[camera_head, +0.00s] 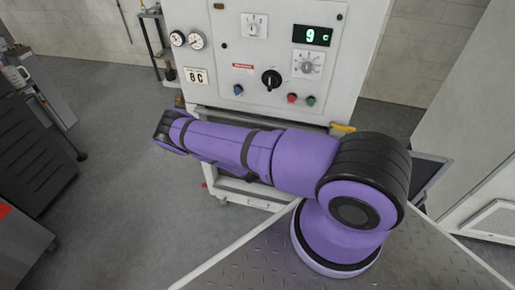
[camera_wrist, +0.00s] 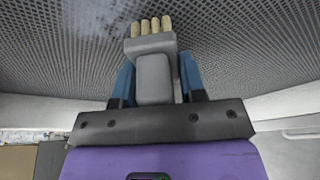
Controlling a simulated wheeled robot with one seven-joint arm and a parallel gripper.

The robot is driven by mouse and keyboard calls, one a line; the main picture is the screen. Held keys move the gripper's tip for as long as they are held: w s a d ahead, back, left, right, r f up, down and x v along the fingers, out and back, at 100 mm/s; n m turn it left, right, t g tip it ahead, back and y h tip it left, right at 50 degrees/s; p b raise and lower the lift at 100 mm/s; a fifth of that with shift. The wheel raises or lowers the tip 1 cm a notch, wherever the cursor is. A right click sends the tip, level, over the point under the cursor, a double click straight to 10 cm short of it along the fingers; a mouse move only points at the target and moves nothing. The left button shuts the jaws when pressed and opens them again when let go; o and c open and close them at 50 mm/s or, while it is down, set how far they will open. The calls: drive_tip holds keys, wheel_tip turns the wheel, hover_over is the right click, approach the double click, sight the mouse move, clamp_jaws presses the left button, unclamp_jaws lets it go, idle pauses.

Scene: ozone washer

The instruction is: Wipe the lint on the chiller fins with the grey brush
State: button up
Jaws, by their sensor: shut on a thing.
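In the wrist view my gripper (camera_wrist: 158,92) is shut on the grey brush (camera_wrist: 152,77), with a blue finger on each side of it. The brush's pale tan bristles (camera_wrist: 150,25) point up in the picture, towards the chiller fins (camera_wrist: 232,42), a dark grid that fills the top of that view. I cannot tell whether the bristles touch the fins. A pale whitish patch of lint (camera_wrist: 98,14) shows on the fins to the upper left of the bristles. In the head view my purple arm hides the fins, the brush and the gripper.
A white machine cabinet (camera_head: 232,75) with gauges, knobs and a green display (camera_head: 312,34) stands behind my arm. Dark grey cabinets (camera_head: 30,150) stand at the left and a white unit (camera_head: 470,120) at the right. Grey floor (camera_head: 110,140) is clear on the left.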

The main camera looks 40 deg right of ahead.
drive_tip(key=shift+w+a+r, duration=0.1)
drive_tip(key=shift+w+a, duration=0.2)
drive_tip(key=shift+w, duration=0.2)
drive_tip(key=shift+w+a, duration=0.25)
drive_tip(key=shift+w, duration=0.2)
drive_tip(key=shift+r, duration=0.75)
drive_tip(key=shift+s+d, duration=0.55)
drive_tip(key=shift+s, duration=0.25)
drive_tip(key=shift+s+d, duration=0.5)
drive_tip(key=shift+s, duration=0.3)
drive_tip(key=shift+s+d, duration=3.3)
drive_tip(key=shift+s, duration=0.7)
drive_tip(key=w+a+r, duration=0.1)
drive_tip(key=w+a, duration=0.3)
drive_tip(key=w, duration=0.1)
drive_tip(key=shift+w+a+r, duration=0.2)
drive_tip(key=shift+w+a, duration=0.1)
drive_tip(key=shift+w, duration=0.05)
drive_tip(key=shift+w+a, duration=1.1)
drive_tip(key=shift+w, duration=0.2)
drive_tip(key=shift+w+a, duration=0.45)
drive_tip(key=shift+w, duration=0.2)
drive_tip(key=shift+w+a, duration=0.45)
drive_tip(key=shift+w, duration=0.2)
drive_tip(key=shift+w+r, duration=0.15)
